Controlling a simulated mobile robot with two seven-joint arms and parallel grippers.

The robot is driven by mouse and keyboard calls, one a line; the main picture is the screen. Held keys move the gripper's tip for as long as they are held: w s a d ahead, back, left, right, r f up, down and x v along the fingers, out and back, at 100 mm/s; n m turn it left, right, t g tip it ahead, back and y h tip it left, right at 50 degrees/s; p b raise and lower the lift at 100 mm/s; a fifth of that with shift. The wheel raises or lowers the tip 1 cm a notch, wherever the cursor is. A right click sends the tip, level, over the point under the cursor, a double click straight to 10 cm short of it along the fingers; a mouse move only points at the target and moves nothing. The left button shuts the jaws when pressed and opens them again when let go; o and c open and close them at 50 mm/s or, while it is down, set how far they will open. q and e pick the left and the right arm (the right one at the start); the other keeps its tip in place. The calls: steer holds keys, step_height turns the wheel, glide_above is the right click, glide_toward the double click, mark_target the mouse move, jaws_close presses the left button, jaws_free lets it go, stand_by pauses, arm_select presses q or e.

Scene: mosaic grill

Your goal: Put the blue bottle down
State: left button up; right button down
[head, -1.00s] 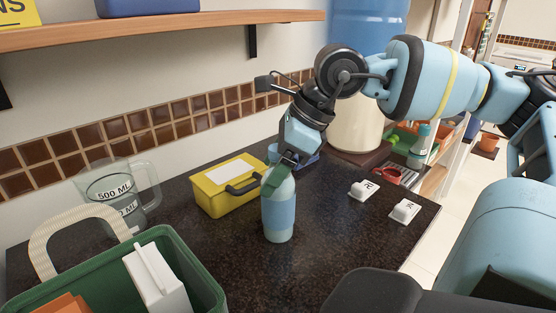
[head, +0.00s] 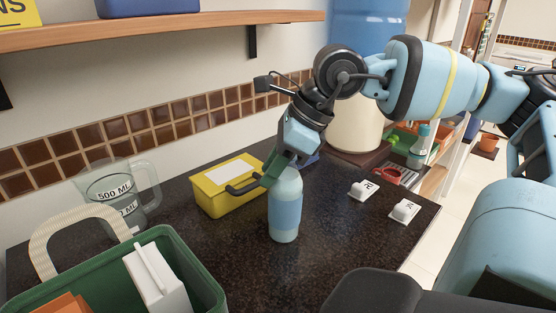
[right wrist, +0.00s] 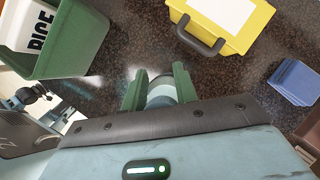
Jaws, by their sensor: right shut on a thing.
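The blue bottle (head: 285,208) is pale blue with a darker blue band. It stands upright over the dark counter (head: 335,235) in the head view; I cannot tell for sure whether its base touches the counter. My right gripper (head: 275,168) is at the bottle's top, on its left side. In the right wrist view the green fingers of my right gripper (right wrist: 160,84) are on both sides of the bottle (right wrist: 161,97), shut on it. The gripper hides part of the bottle there. My left gripper is not in view.
A yellow case (head: 220,200) with a dark handle lies close left of the bottle. A green crate (head: 205,275) stands at the front left, with a measuring jug (head: 125,190) behind it. The counter in front of the bottle is clear.

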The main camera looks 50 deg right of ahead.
mark_target(290, 170)
stand_by(0.4)
steer(key=r, duration=0.3)
steer(key=shift+s+r, duration=0.2)
steer(key=shift+r, duration=0.05)
steer(key=shift+s+d+r, duration=0.1)
steer(key=shift+s+d, duration=0.05)
steer(key=shift+s, duration=0.45)
steer(key=shift+s+d, duration=0.1)
steer(key=shift+s, duration=0.5)
steer(key=shift+s+b, duration=0.3)
steer(key=shift+b, duration=0.25)
steer(key=s+d+r+b, duration=0.1)
steer(key=s+d+b, duration=0.1)
steer(key=s+b, duration=0.5)
steer(key=shift+s+d+b, duration=0.2)
steer(key=shift+s+b, duration=0.2)
steer(key=shift+s, duration=2.3)
steer(key=shift+r, duration=0.1)
